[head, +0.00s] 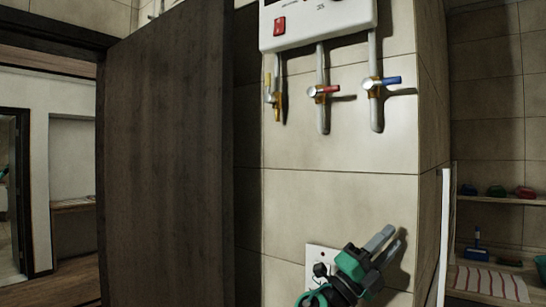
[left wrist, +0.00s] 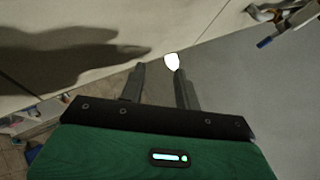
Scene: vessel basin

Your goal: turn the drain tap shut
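Three taps hang on pipes under a white wall heater (head: 318,24) in the head view. The left tap (head: 272,97) has a yellowish handle that looks upright. The middle tap (head: 322,91) has a red handle lying sideways to the right. The right tap (head: 382,83) has a blue handle, also sideways to the right. I cannot tell from markings which is the drain tap. My left gripper (head: 393,240) is below the taps, well apart from them, its fingers pointing up right. In the left wrist view its fingers (left wrist: 160,70) are parted and empty. My right gripper is out of view.
A dark door panel (head: 168,160) stands left of the tiled wall. A white wall plate (head: 322,258) is partly hidden behind my left gripper. Shelves (head: 500,199) with small coloured items are at the right. The wall between taps and gripper is clear.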

